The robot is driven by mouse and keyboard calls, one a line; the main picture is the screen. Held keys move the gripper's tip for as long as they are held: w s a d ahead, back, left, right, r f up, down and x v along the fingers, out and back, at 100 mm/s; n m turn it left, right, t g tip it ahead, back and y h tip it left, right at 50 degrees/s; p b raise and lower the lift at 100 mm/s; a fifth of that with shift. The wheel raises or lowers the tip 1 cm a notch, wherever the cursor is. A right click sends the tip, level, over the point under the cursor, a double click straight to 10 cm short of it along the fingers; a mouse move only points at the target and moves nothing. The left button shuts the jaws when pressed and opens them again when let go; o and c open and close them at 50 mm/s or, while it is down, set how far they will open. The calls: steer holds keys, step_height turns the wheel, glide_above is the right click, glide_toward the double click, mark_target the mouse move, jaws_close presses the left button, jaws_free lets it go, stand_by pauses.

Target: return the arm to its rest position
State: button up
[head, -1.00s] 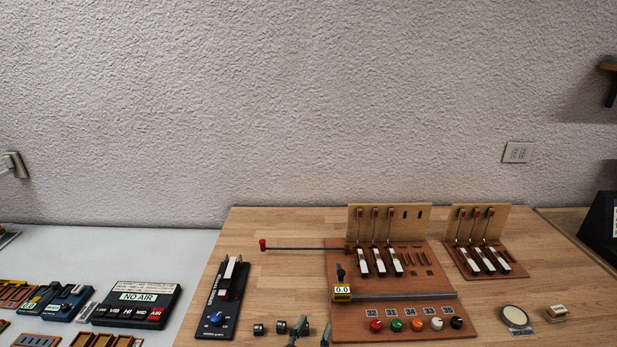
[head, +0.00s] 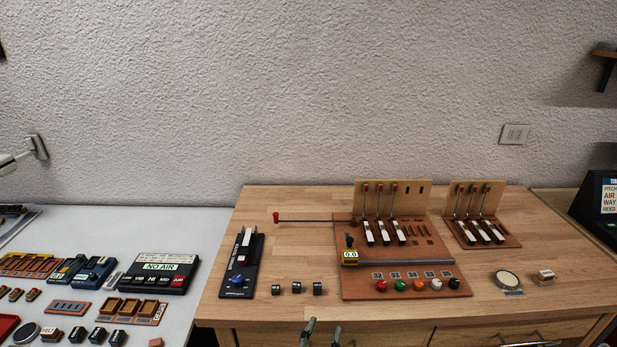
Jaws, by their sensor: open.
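My gripper (head: 321,333) shows at the bottom edge of the head view, in front of the wooden bench (head: 270,325). Its two greenish fingers stand apart, open, with nothing seen between them. The rest of my arm is out of the picture. The fingertips are below the small dark blocks (head: 297,288) in the picture and apart from them.
The wooden bench holds a piano action board (head: 350,288) with coloured knobs, a second key board (head: 505,240), a black device (head: 238,275) and a round pad (head: 507,281). A white table (head: 200,222) at left carries a NO AIR box (head: 160,272) and several trays.

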steer(key=s+d+f+m+g+y, duration=0.1)
steer(key=s+d+f+m+y, duration=0.1)
steer(key=s+d+f+m, duration=0.25)
steer(key=s+d+f+m+g+y, duration=0.1)
steer(key=s+d+f+m+y, duration=0.15)
steer(key=s+f, duration=0.4)
steer(key=s+d+f+m+g+y, duration=0.1)
steer(key=s+d+f+m, duration=0.25)
steer(key=s, duration=0.45)
steer(key=s+d+r+m, duration=0.1)
steer(key=s+r+m, duration=0.3)
steer(key=s+m, duration=0.2)
steer(key=s+d+r+m+t, duration=0.1)
steer(key=s+d+r+m, duration=0.1)
steer(key=s+r+m, duration=0.2)
steer(key=s+d+r+m, duration=0.2)
steer(key=s+r+m, duration=0.2)
steer(key=s+m, duration=0.6)
steer(key=shift+v, duration=1.1)
steer(key=shift+f, duration=0.15)
